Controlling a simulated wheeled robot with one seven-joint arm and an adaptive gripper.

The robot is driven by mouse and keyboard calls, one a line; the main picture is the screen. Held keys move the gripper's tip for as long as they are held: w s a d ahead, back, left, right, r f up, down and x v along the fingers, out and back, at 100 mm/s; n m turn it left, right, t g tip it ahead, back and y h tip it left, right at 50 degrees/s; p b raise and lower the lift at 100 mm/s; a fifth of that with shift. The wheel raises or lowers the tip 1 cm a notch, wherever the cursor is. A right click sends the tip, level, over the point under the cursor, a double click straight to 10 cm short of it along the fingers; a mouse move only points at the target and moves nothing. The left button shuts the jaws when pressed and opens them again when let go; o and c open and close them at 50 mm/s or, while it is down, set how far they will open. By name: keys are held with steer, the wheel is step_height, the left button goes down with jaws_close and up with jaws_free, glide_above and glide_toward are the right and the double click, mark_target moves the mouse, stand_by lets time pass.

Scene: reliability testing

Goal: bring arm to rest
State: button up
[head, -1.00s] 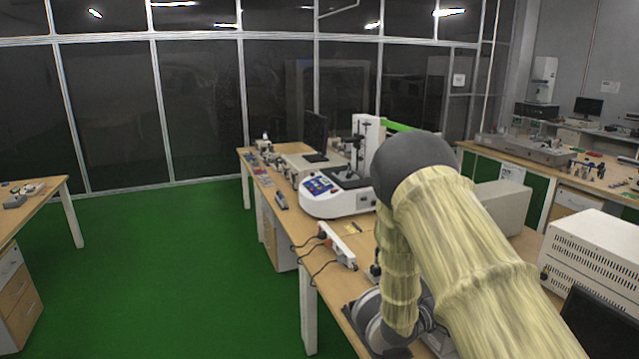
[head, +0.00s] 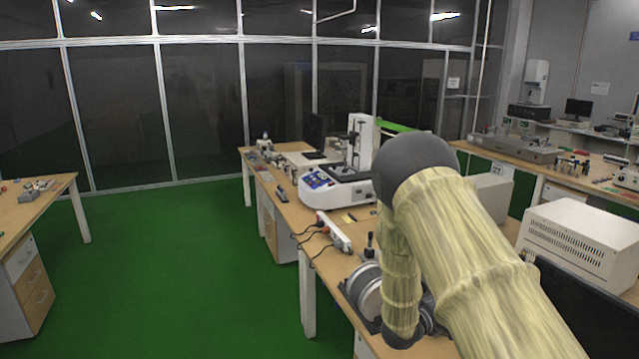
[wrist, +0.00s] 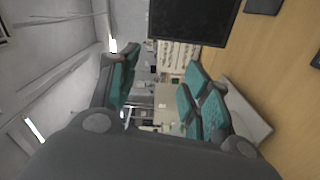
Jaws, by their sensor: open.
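My gripper (wrist: 155,95) is open in the wrist view, with its teal-padded fingers apart and nothing between them. The wrist view is turned on its side, with a wooden bench top (wrist: 275,85) along its right part. In the head view my arm, in a yellowish cover, reaches over the middle bench (head: 285,208) and bends down at a dark joint.
On the bench are a white-and-blue instrument (head: 335,192), a power strip (head: 333,232) with cables and a white vented box (head: 577,240). A dark monitor (wrist: 195,20) shows in the wrist view. Green floor (head: 180,260) is clear at left.

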steer(key=s+a+f+y, duration=0.1)
steer(key=s+f+y, duration=0.2)
steer(key=s+f, duration=0.2)
steer(key=s+a+f+y, duration=0.2)
steer(key=s+f, duration=0.3)
steer(key=f, duration=0.5)
steer(key=s+a+f+y, duration=0.1)
steer(key=s+f+y, duration=0.3)
steer(key=f, duration=0.4)
steer(key=shift+s+a+f+n, duration=0.15)
steer(key=shift+s+a+n, duration=0.25)
steer(key=shift+s, duration=0.2)
steer(key=s+a+f+m+g+y, duration=0.1)
steer(key=s+a+f+g+y, duration=0.2)
steer(key=s, duration=0.8)
steer(key=s+a+f+m+g+y, duration=0.2)
steer(key=s+a, duration=0.3)
steer(key=s, duration=0.6)
steer(key=s+a+f+m+g+y, duration=0.1)
steer(key=s+a+f+g+y, duration=0.2)
steer(key=s, duration=0.8)
step_height(320, 180, down, 10)
steer(key=t+b, duration=0.1)
steer(key=b, duration=0.9)
steer(key=shift+w+a+h, duration=0.3)
steer(key=shift+w+a, duration=0.05)
steer(key=shift+a, duration=0.05)
